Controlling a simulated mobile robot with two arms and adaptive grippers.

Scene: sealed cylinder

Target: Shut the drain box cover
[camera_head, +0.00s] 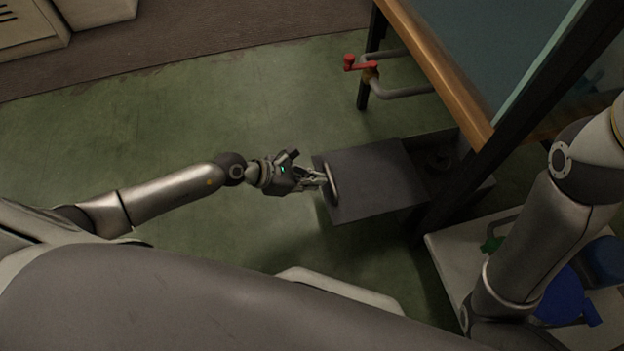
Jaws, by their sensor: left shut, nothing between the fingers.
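The drain box cover (378,181) is a flat dark grey panel with a curved metal handle (332,183) at its left edge. To its right, part of the dark drain box (446,158) shows uncovered beneath the tank stand, with a dim round fitting inside. My left gripper (320,179) is shut and empty at the handle, on its left side. I cannot tell whether the fingers touch the handle. My right arm comes in at the right edge, but its gripper is out of the picture.
A tank with a wooden rim (440,62) and dark legs stands above the box. A red-handled valve (361,65) on a pipe sticks out behind it. A pale platform (447,262) with blue items (568,297) lies at lower right. The green floor at left is clear.

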